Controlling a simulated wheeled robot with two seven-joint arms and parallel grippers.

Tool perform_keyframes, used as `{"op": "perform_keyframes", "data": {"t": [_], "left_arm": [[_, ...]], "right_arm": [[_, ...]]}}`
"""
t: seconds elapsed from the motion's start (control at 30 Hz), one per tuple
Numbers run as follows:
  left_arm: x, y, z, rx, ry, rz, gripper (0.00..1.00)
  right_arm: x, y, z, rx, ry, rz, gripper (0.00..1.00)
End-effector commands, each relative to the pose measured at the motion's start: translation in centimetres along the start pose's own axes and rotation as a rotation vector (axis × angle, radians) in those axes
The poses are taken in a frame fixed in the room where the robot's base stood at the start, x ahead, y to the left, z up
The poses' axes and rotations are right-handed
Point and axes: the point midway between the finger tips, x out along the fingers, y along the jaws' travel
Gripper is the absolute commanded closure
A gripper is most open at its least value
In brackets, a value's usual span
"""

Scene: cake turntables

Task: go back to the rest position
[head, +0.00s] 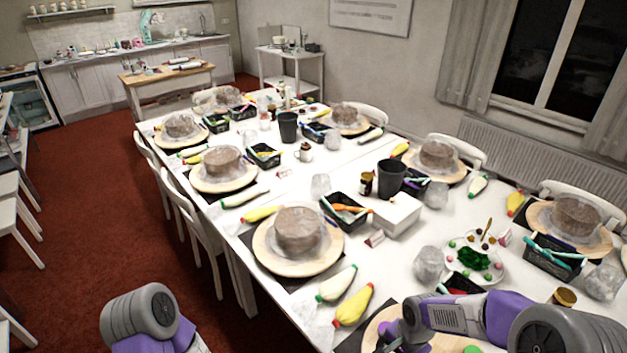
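My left arm (145,318) shows at the bottom left, over the red floor beside the table; its gripper is outside the picture. My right arm (455,312) reaches in from the bottom right, over the near end of the white table (290,175). Its far end, where my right gripper (388,340) seems to be, is at the bottom edge over a wooden turntable (440,341). The fingers are too small and cut off to tell whether they are open. No held object can be made out.
Cakes on wooden turntables line the table, the nearest whole one (299,232) at centre. Piping bags (354,305), black tool trays (345,209), a white box (397,213) and a plate of decorations (474,257) lie around. White chairs (205,235) stand along the left side; red floor is free beyond.

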Motion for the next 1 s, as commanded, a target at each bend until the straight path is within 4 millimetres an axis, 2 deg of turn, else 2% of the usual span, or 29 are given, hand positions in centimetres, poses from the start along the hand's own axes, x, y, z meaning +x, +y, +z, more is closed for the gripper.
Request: {"op": "perform_keyframes", "data": {"t": [0.03, 0.23, 0.4, 0.5, 0.67, 1.0], "left_arm": [[0.1, 0.0, -0.1, 0.000, 0.002, 0.000, 0.57], [0.0, 0.0, 0.0, 0.001, 0.000, 0.000, 0.57], [0.0, 0.0, 0.0, 0.000, 0.000, 0.000, 0.57], [0.0, 0.0, 0.0, 0.000, 0.000, 0.000, 0.57], [0.0, 0.0, 0.0, 0.000, 0.000, 0.000, 0.57], [6.6, -2.5, -0.3, 0.000, 0.000, 0.000, 0.57]], "right_arm": [[1.6, -0.1, 0.7, -0.039, -0.023, -0.006, 0.15], [7.8, -0.3, 3.9, -0.223, -0.092, -0.080, 0.15], [13.6, 0.4, 7.9, -0.397, -0.133, -0.165, 0.15], [16.2, 1.2, 10.1, -0.485, -0.134, -0.206, 0.15], [19.3, 2.9, 13.3, -0.602, -0.117, -0.244, 0.15], [26.3, 3.1, 12.6, -0.622, -0.097, -0.251, 0.15]]}}
